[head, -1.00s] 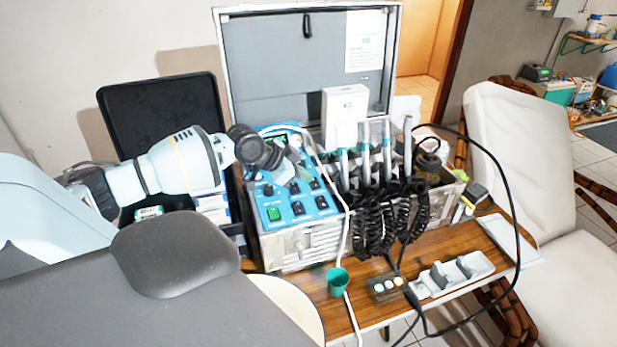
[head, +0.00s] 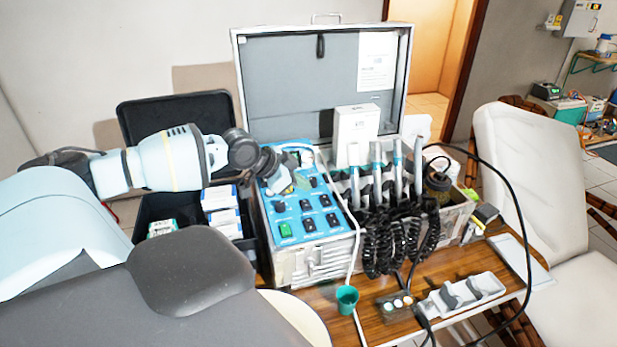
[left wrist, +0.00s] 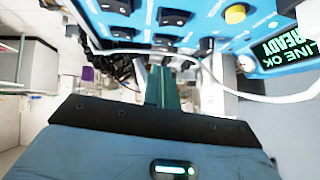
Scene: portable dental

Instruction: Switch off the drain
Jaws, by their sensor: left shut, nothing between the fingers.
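The blue control panel (head: 268,222) sits on top of the metal case, with rows of black rocker switches and a green one (head: 285,229). In the head view I cannot read which switch is the drain. My left gripper (head: 290,183) is over the upper part of the panel, and its wrist hides some of it. In the left wrist view the shut, empty fingers (left wrist: 163,86) point toward the panel (left wrist: 215,22), near a black switch (left wrist: 165,40). I cannot tell whether they touch it. My right gripper is not in view.
A white cable (head: 350,222) crosses the panel's right edge and shows close by the fingers in the left wrist view (left wrist: 135,50). Dental handpieces (head: 377,165) with coiled black hoses stand to the right. The open lid (head: 285,85) rises behind.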

